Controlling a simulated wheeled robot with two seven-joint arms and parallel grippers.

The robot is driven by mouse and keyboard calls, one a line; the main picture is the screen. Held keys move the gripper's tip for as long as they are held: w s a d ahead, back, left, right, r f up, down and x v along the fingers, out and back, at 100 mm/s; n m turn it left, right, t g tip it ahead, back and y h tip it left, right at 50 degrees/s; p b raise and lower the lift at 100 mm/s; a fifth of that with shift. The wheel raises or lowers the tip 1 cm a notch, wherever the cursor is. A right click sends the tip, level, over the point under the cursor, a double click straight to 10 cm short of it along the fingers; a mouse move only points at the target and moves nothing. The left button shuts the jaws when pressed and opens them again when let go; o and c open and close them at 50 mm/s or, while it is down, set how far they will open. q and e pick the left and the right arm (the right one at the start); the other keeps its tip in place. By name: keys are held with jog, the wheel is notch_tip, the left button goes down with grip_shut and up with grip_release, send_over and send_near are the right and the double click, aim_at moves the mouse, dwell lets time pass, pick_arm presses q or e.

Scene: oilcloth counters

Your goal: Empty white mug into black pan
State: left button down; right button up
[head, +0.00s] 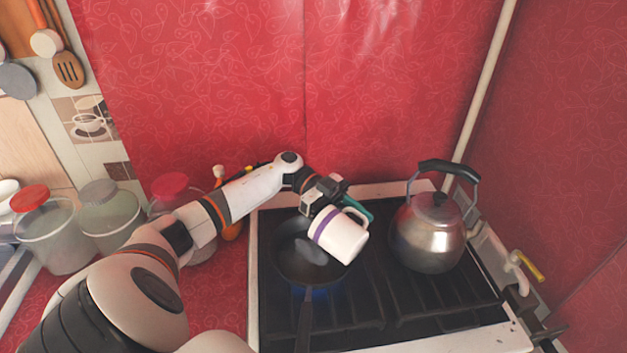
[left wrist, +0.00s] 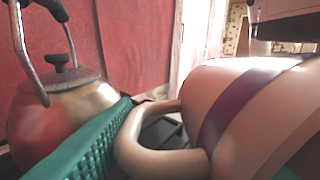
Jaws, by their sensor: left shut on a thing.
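The white mug (head: 341,240) has a purple band and is tilted above the right part of the black pan (head: 284,268). My left gripper (head: 337,198) is shut on the mug at its handle side. In the left wrist view the handle (left wrist: 133,148) lies beside the green finger pad (left wrist: 85,150), and the mug body (left wrist: 240,105) fills the right side. The mug's opening and contents are hidden. A grey patch (head: 311,251) shows in the pan beside the mug; I cannot tell what it is. My right gripper is not in view.
A steel kettle (head: 428,240) stands on the stove (head: 367,308) close to the right of the mug. The pan's handle (head: 304,325) points toward me. Several jars, including a red-lidded one (head: 55,235), stand left. A red wall covering (head: 250,80) rises behind.

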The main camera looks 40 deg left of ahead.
pick_arm(q)
jog(key=shift+a+r+h+b, duration=0.2)
jog(key=shift+r+h+b, duration=0.1)
jog(key=shift+h, duration=0.3)
jog(key=shift+a+r+h+b, duration=0.15)
jog(key=shift+h+b, duration=0.1)
jog(key=shift+h, duration=0.35)
dwell(0.5)
jog(key=shift+a+r+h+b, duration=0.35)
jog(key=shift+h+b, duration=0.05)
jog(key=shift+h, duration=0.5)
jog(key=d+y+p, duration=0.1)
jog(key=y, duration=0.1)
jog(key=d+f+y+p, duration=0.1)
jog(key=y+p, duration=0.1)
jog(key=d+f+y+p, duration=0.1)
jog(key=shift+w+y+p, duration=0.1)
jog(key=shift+y+p, duration=0.3)
jog(key=d+f+y+p, duration=0.1)
jog(key=d+y+p, duration=0.5)
jog(key=y+p, duration=0.8)
jog(key=shift+w+f+g+y+p, duration=0.15)
jog(key=shift+f+g+y+p, duration=0.2)
jog(key=shift+p, duration=0.55)
